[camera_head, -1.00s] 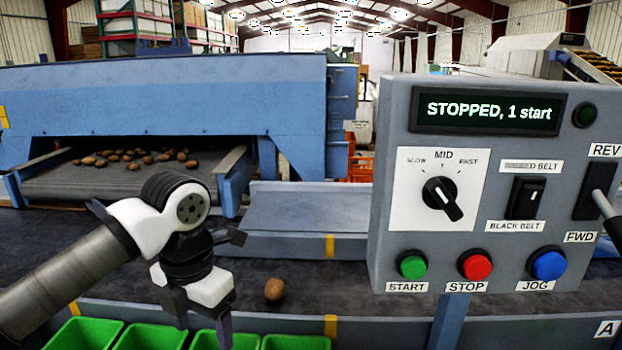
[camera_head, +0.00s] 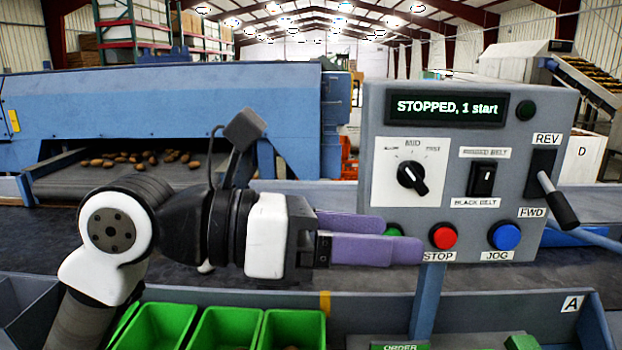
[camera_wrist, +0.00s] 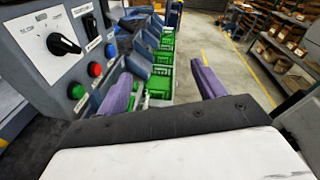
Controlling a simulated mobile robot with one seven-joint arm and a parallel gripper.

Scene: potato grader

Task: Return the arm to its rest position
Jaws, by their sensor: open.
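My gripper (camera_head: 400,236) is held level above the dark belt and points right. Its two purple fingers are apart with nothing between them. In the head view the fingertips overlap the lower left of the grey control panel (camera_head: 378,150) and cover most of the green START button (camera_head: 393,230). Whether they touch the panel cannot be told from that view. In the wrist view the open fingers (camera_wrist: 160,78) reach forward with the panel (camera_wrist: 62,60) to their left, and a gap shows between. My arm is bent at the lower left.
The panel display (camera_head: 446,107) reads "STOPPED, 1 start". Green bins (camera_head: 228,328) stand along the front. Several potatoes lie on the belt under the blue machine (camera_head: 190,110). In the wrist view, shelves (camera_wrist: 284,50) stand at right beside open floor (camera_wrist: 228,50).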

